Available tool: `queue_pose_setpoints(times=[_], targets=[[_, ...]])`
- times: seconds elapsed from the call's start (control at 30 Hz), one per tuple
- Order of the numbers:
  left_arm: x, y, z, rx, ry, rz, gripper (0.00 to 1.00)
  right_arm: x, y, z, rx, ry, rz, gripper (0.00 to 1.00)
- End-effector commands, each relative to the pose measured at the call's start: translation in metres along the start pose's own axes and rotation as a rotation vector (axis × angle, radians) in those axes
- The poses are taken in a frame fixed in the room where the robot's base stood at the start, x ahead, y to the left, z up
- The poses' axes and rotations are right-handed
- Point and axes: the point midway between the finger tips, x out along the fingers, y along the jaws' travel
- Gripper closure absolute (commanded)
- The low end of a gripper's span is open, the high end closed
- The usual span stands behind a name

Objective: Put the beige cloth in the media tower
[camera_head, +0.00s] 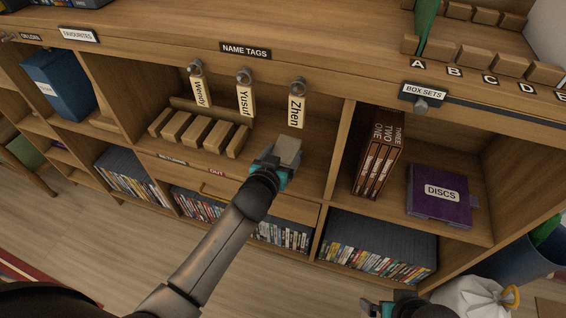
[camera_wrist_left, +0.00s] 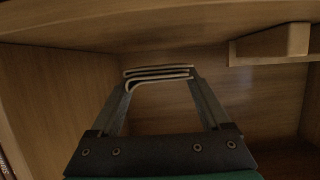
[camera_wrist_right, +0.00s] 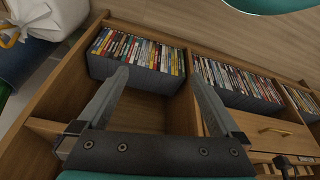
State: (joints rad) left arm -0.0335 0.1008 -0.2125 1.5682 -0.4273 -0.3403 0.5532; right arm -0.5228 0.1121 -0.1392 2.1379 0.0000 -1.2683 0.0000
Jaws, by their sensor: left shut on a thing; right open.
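The beige cloth (camera_head: 287,151) is folded and held at the tip of my left gripper (camera_head: 276,162), in the middle compartment under the name tags. In the left wrist view the folded cloth (camera_wrist_left: 158,76) shows as stacked layers between the two fingers of my left gripper (camera_wrist_left: 160,85). The compartment's back and side walls surround it. My right gripper (camera_wrist_right: 155,85) is open and empty, its fingers wide apart, near the lower shelves with the discs. The media tower is the large wooden shelf unit (camera_head: 345,150), though no label names it.
A row of wooden blocks (camera_head: 200,132) stands left in the same compartment. Name tags (camera_head: 297,108) hang above. Box sets (camera_head: 378,155) and a purple discs box (camera_head: 439,194) sit in the right compartment. A white sack (camera_head: 478,297) stands at the lower right.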

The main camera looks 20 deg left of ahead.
Motion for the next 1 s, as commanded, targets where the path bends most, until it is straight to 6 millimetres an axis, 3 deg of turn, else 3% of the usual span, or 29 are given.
queue_pose_setpoints(times=[0.37,0.87,0.9,1.0], targets=[[0.010,0.000,0.028,0.000,0.000,0.000,0.79,-0.035,0.001,-0.015,0.002,0.058,0.004,0.00],[0.012,0.000,0.032,-0.001,-0.001,0.000,0.79,-0.042,0.001,-0.017,0.002,0.067,0.004,0.00],[0.012,0.000,0.033,-0.002,-0.001,0.000,0.19,-0.043,0.002,-0.017,0.003,0.069,0.004,0.00],[0.011,0.000,0.032,-0.001,-0.001,0.000,0.07,-0.044,0.002,-0.017,0.003,0.068,0.005,0.00]])
